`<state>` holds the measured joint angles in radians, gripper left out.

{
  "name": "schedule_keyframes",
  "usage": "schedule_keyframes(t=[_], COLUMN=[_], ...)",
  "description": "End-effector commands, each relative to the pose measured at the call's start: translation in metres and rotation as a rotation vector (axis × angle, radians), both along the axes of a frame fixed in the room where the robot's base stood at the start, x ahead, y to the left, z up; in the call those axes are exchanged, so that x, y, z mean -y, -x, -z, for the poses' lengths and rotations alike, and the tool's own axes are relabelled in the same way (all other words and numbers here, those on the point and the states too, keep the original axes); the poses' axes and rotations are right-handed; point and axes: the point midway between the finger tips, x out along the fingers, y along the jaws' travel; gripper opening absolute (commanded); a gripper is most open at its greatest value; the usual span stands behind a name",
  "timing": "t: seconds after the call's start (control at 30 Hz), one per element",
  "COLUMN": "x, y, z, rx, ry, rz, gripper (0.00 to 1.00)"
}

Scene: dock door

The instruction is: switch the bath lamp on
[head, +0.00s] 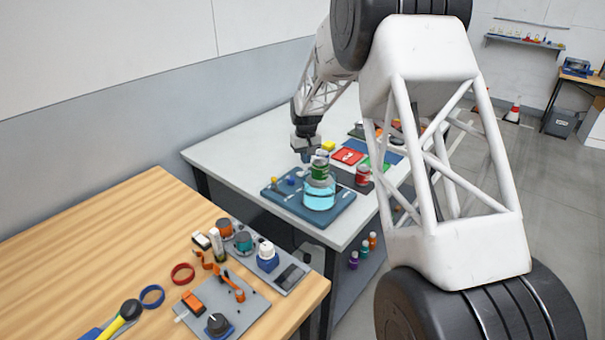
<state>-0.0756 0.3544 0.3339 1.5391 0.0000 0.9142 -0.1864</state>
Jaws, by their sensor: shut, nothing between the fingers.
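A dark blue board (338,214) lies on the grey-white table and carries a clear vessel with light-blue contents (319,194). A green can-like item (320,168) shows at the top of the vessel. Small yellow (274,181) and blue (291,181) parts sit on the board's left side; I cannot tell which part is the bath lamp or its switch, or whether any lamp is lit. My gripper (306,157) points down just behind the vessel, above the board's back part. It is shut and empty. Its tips are small, and I cannot tell whether they touch anything.
A red can (362,175) stands right of the vessel. Red (348,156) and other coloured pads lie behind it. My arm hides the table's right part. A wooden table (100,235) with tools and a grey panel stands in front; the white table's left end is clear.

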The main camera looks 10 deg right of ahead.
Motion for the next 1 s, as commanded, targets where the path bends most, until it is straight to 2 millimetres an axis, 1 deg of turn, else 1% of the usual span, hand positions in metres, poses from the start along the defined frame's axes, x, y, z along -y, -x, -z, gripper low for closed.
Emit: schedule_keyframes(t=[0.6, 0.77, 1.0], x=[0.000, 0.000, 0.000], y=[0.000, 0.000, 0.000], z=[-0.035, -0.039, -0.040], rx=[0.001, 0.001, 0.000], ry=[0.000, 0.000, 0.000], rz=[0.000, 0.000, 0.000], gripper=[0.00, 0.00, 0.00])
